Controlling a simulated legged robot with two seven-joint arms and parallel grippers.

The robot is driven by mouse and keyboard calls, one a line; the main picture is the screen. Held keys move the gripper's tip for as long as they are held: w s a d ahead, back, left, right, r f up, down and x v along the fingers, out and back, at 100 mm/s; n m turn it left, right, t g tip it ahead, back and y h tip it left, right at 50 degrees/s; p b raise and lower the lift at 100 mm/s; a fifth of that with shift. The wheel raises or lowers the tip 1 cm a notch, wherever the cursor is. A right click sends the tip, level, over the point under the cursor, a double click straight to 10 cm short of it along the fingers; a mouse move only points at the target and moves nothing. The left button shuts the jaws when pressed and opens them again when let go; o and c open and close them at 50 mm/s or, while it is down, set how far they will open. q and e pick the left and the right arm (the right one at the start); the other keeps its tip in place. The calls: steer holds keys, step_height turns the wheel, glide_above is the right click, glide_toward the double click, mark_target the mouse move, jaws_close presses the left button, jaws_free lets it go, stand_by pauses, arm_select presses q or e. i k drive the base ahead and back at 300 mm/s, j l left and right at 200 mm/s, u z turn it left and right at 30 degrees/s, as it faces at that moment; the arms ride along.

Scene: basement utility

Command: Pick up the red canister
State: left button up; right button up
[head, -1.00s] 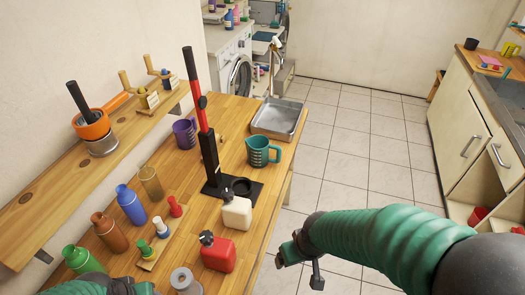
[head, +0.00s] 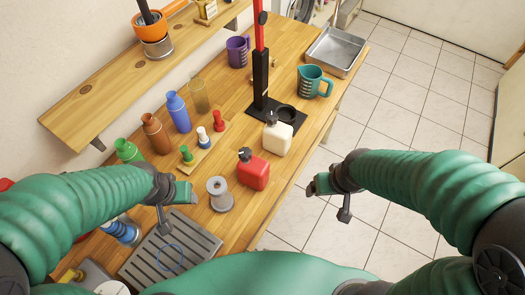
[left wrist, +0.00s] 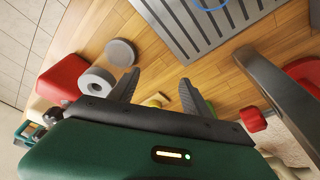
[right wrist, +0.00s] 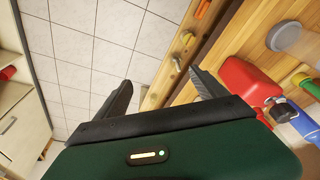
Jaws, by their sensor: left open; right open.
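The red canister (head: 253,171) stands upright on the wooden bench near its right edge, with a black cap on top. It also shows in the right wrist view (right wrist: 246,80), right of the fingers, and in the left wrist view a red body (left wrist: 64,76) lies left of the fingers. My left gripper (head: 177,200) is open and empty above the bench, left of the canister and the grey spool. My right gripper (head: 322,190) is open and empty beyond the bench's right edge, over the floor, to the right of the canister. Neither gripper touches the canister.
A grey spool (head: 219,195) stands just left of the canister and a cream canister (head: 277,136) behind it. A black press stand (head: 261,85), colored bottles (head: 178,112) and a teal jug (head: 312,83) stand farther back. A slatted grey tray (head: 150,255) lies in front.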

mark_target(254, 173)
steer(key=l+u, duration=0.45)
steer(key=k+l+u, duration=0.15)
steer(key=l+u, duration=0.25)
steer(key=k+l+u, duration=0.15)
steer(key=l+u, duration=0.3)
steer(key=k+l+u, duration=0.2)
steer(key=u, duration=0.25)
